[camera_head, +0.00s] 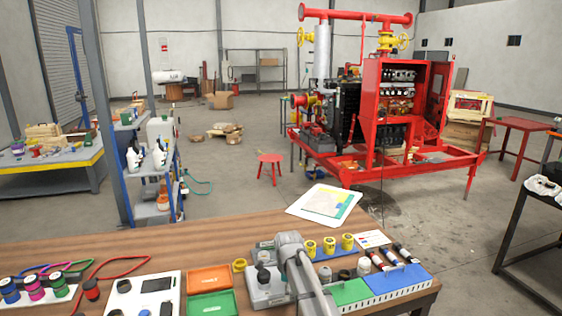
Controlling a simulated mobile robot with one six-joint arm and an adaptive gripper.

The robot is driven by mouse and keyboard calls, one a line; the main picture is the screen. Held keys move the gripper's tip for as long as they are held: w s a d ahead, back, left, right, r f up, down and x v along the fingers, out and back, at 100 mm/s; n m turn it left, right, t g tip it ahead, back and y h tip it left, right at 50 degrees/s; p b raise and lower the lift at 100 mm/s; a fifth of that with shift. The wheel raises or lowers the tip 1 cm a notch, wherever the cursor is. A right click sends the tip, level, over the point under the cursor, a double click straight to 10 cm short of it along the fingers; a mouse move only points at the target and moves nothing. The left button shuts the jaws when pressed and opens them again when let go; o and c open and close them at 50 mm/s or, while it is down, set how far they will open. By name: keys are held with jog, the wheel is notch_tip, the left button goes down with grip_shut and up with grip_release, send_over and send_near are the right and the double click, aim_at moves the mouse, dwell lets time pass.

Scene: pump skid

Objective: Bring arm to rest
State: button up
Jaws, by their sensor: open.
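A light grey jointed shape (300,268), which looks like part of my arm, rises from the bottom edge over the front of the wooden workbench (160,248). It overlaps a grey boxy device (268,288) on the bench, and I cannot tell whether they touch. I cannot make out any gripper fingers.
Orange and green trays (209,280), yellow cups (329,245), and a blue rack (398,278) crowd the bench. A paper sheet (325,204) lies at its back edge. Behind stand a red pump skid (370,165), a red stool (270,158) and a bottle shelf (155,190). Floor between is mostly clear.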

jog(key=s+d+r+n, duration=0.1)
jog(key=s+d+n, duration=1.4)
jog(key=s+n, duration=0.3)
jog(key=shift+s+n+p, duration=0.4)
jog(key=shift+s+p, duration=0.05)
jog(key=shift+s, duration=0.2)
dwell(1.0)
